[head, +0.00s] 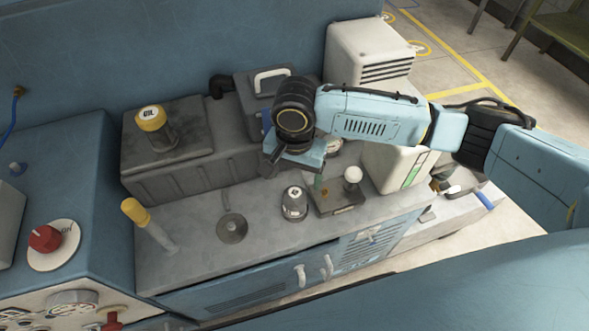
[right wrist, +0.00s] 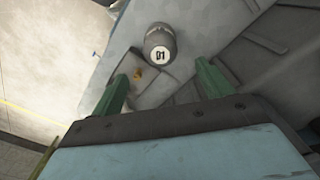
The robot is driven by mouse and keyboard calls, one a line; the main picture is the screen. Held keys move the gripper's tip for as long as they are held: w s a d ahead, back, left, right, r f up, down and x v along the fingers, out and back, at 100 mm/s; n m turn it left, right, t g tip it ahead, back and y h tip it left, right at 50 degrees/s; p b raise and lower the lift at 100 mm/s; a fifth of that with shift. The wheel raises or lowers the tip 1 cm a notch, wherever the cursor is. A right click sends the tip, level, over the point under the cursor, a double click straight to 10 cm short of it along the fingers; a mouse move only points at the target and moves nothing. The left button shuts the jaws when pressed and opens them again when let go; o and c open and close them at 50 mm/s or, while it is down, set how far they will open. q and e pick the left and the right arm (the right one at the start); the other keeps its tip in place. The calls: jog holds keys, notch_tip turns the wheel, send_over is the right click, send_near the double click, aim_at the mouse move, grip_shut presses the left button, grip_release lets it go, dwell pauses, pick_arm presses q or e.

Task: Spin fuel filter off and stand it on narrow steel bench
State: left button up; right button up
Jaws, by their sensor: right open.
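A short dark grey canister with a pale round label (head: 294,204), which looks like the fuel filter, stands upright on the grey machine top (head: 190,262). In the right wrist view the canister (right wrist: 160,45) has a label reading "01" and shows just beyond my fingertips. My right gripper (head: 293,174) is above and behind the canister in the head view. Its green fingers (right wrist: 162,80) are apart with nothing held between them, and they do not touch the canister. My left gripper is not in view. I cannot tell which surface is the narrow steel bench.
A small tray with a white knob (head: 352,174) stands close right of the canister. A round drain-like fitting (head: 232,228) and a yellow-topped handle (head: 135,211) are to its left. A yellow-capped oil filler (head: 151,118) and a white vented box (head: 368,55) stand behind.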

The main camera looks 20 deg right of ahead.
aim_at(295, 202)
notch_tip(295, 202, down, 11)
jog(key=b, duration=0.2)
jog(key=shift+r+b, duration=0.15)
jog(key=shift+b, duration=0.25)
jog(key=shift+f, duration=0.6)
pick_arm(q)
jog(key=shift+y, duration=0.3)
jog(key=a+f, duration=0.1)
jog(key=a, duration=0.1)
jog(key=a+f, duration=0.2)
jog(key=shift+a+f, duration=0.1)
pick_arm(e)
jog(key=shift+c, duration=0.3)
jog(key=c, duration=1.1)
jog(key=shift+s+r+n+p, duration=0.1)
jog(key=shift+r+n+p, duration=0.05)
jog(key=shift+n+p, duration=0.8)
jog(key=shift+n, duration=1.15)
pick_arm(q)
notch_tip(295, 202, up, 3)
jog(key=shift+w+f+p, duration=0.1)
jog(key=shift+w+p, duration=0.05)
jog(key=shift+p, duration=0.15)
pick_arm(e)
jog(key=shift+f+n, duration=0.2)
jog(key=shift+n, duration=0.3)
